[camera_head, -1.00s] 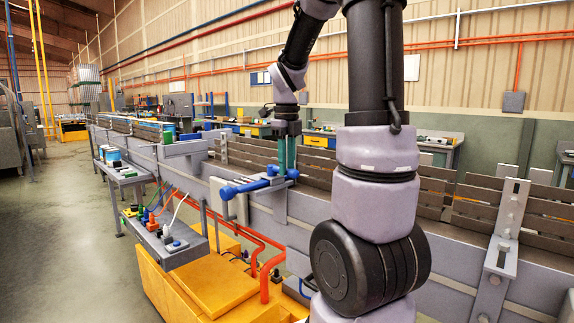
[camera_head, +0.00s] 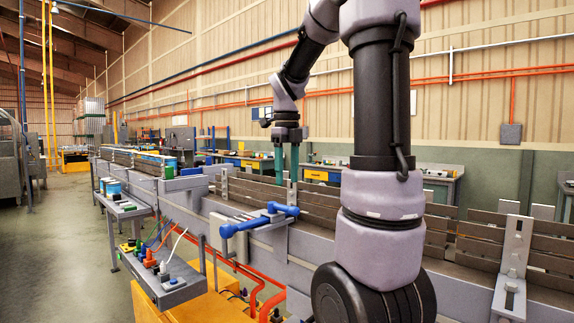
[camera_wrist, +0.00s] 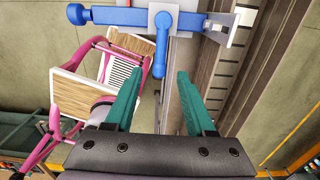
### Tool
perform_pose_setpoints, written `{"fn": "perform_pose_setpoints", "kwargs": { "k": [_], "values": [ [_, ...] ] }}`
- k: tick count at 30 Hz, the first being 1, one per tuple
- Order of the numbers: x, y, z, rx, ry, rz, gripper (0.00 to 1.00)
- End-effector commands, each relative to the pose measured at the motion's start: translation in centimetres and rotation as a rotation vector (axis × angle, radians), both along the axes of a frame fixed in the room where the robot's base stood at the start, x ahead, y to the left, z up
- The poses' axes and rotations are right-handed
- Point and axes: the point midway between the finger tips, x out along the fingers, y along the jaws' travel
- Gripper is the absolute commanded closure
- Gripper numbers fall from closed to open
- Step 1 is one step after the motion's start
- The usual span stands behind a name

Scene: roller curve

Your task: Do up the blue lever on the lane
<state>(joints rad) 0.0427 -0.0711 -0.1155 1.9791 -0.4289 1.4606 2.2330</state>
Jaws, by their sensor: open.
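The blue lever (camera_head: 260,219) sits on a grey bracket at the near side of the roller lane (camera_head: 330,212). Its thick bar has rounded ends and lies roughly level, sticking out towards the near left. In the wrist view the lever (camera_wrist: 162,47) shows at the top, with one arm pointing down the picture between the fingertips and a bar running across. My gripper (camera_head: 288,163) is above and behind the lever, pointing down. Its green fingers (camera_wrist: 160,85) are apart with nothing between them, and they do not appear to touch the lever.
A grey side shelf (camera_head: 172,285) with small coloured parts stands at the near left of the lane. Orange pipes (camera_head: 257,285) and a yellow base lie below the lever. A pink-framed cart or chair (camera_wrist: 100,75) shows at left in the wrist view.

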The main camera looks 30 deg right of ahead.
Motion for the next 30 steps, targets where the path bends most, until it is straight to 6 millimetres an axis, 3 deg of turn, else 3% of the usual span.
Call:
{"fn": "perform_pose_setpoints", "kwargs": {
  "k": [3,7,24,27,30],
  "values": [
    [0.1,0.0,1.9,-0.001,-0.003,0.001,0.45],
    [0.0,0.0,3.0,-0.001,-0.001,0.001,0.45],
    [-0.1,0.0,3.2,0.001,-0.002,0.008,0.45],
    [-0.6,0.5,3.4,0.005,-0.022,0.085,0.45],
    [-1.8,1.5,3.6,0.010,-0.076,0.287,0.45]
  ]
}}
